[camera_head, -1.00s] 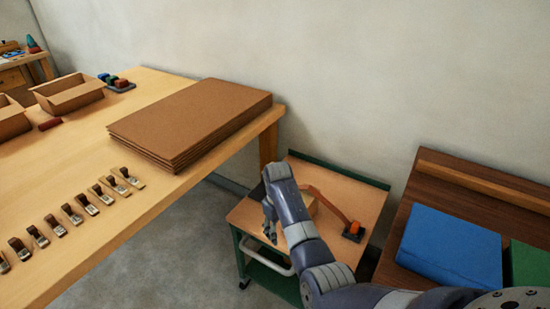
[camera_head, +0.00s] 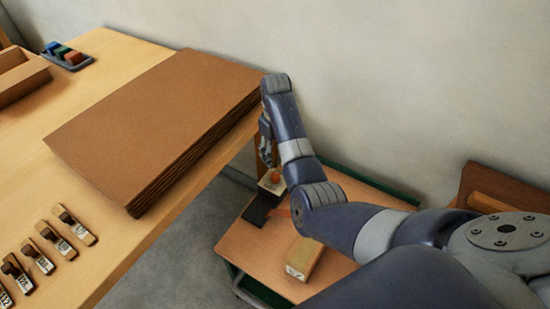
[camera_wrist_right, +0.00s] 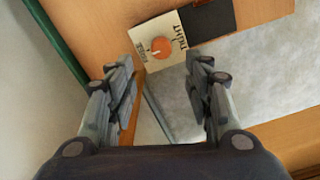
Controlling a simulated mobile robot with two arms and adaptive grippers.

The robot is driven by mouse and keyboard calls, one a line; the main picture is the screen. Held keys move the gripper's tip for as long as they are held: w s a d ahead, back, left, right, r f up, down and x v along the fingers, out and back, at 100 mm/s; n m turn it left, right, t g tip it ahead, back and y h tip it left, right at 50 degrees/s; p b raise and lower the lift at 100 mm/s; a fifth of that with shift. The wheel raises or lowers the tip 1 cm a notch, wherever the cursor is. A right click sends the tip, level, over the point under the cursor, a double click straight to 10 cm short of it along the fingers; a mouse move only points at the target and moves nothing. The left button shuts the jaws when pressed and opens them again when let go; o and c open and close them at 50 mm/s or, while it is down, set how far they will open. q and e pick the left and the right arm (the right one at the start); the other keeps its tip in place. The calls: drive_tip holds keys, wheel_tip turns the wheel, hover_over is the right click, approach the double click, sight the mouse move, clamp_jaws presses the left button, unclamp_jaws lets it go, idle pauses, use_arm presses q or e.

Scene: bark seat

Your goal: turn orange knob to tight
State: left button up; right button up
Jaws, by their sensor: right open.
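The orange knob (camera_head: 275,176) sits on a small cream plate (camera_head: 269,187) at the cart's far left. In the right wrist view the round knob (camera_wrist_right: 161,48) is on the plate (camera_wrist_right: 173,32), which bears the words TIGHT and FREE. A small pale mark shows on the knob; which word it points at I cannot tell. My right gripper (camera_wrist_right: 160,78) is open and empty, its fingers on either side below the knob in the picture and apart from it. In the head view my right gripper (camera_head: 266,150) hangs just above the knob. My left gripper is out of view.
A dark block (camera_head: 259,209) adjoins the plate. A wooden block (camera_head: 304,257) lies on the cart (camera_head: 250,247) under my right arm. The workbench (camera_head: 120,252) on the left carries stacked brown boards (camera_head: 155,120) close to my gripper, plus several labelled clamps (camera_head: 72,225).

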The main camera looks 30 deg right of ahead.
sight(276, 175)
drive_tip(key=shift+s+a+f, duration=0.1)
drive_tip(key=shift+s+f, duration=0.05)
drive_tip(key=shift+f, duration=0.55)
drive_tip(key=f, duration=0.3)
drive_tip(key=shift+s+a, duration=0.1)
drive_tip(key=shift+s, duration=0.1)
wheel_tip(276, 175, down, 5)
drive_tip(key=shift+w+f+b, duration=0.15)
drive_tip(key=shift+b, duration=0.3)
drive_tip(key=shift+f, duration=0.35)
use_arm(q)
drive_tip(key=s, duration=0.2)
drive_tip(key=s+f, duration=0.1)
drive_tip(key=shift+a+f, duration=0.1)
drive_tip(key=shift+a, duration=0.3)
use_arm(e)
drive_tip(key=c, duration=1)
